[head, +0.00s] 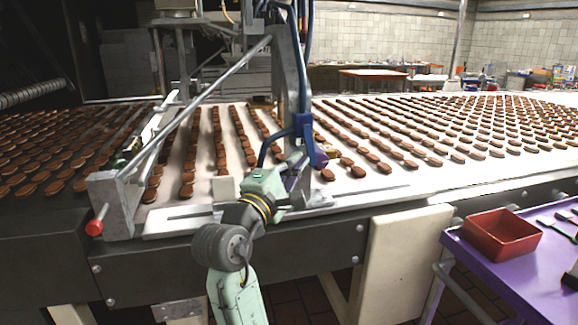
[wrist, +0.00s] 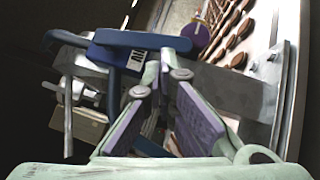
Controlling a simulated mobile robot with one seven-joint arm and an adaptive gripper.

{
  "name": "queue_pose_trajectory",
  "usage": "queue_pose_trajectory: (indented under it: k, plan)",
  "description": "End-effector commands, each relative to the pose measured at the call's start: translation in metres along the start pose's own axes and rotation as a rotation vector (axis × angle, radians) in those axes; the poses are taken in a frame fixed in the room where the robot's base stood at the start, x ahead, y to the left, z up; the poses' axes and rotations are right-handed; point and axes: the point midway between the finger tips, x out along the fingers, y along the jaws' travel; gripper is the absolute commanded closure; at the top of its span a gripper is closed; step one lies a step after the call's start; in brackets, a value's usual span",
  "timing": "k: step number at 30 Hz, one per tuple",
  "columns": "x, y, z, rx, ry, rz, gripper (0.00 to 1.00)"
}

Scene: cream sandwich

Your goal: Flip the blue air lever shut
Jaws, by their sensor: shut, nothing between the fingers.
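The blue air lever (wrist: 142,40) shows in the wrist view as a long blue bar lying across the picture, just beyond my fingertips. A blue body with a striped label is below it. In the head view the blue valve fitting (head: 303,122) sits on the grey upright, with a blue hose curving below it. My gripper (wrist: 166,68) has its purple-padded fingers together at the tips, with nothing between them. The tips are close to the bar; I cannot tell whether they touch it. In the head view my arm partly hides this spot.
A conveyor with rows of brown biscuits (head: 380,167) runs behind the lever. A purple round part (wrist: 195,38) lies beyond the lever. A purple cart holds a red tray (head: 500,237) at the right.

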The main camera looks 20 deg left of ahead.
Motion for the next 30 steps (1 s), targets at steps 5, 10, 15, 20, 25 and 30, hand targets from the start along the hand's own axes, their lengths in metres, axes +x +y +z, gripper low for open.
queue_pose_trajectory:
  k: [5,10,15,20,25,30]
  plan:
    - [0.008,-0.012,0.008,-0.108,-0.005,0.103,1.00]
    - [0.014,-0.015,0.014,-0.203,-0.003,0.197,1.00]
    - [0.018,-0.015,0.018,-0.268,-0.001,0.266,1.00]
    - [0.021,-0.015,0.021,-0.264,-0.001,0.263,1.00]
    - [0.024,-0.016,0.023,-0.263,-0.001,0.261,1.00]
    - [0.024,-0.017,0.023,-0.263,-0.001,0.261,1.00]
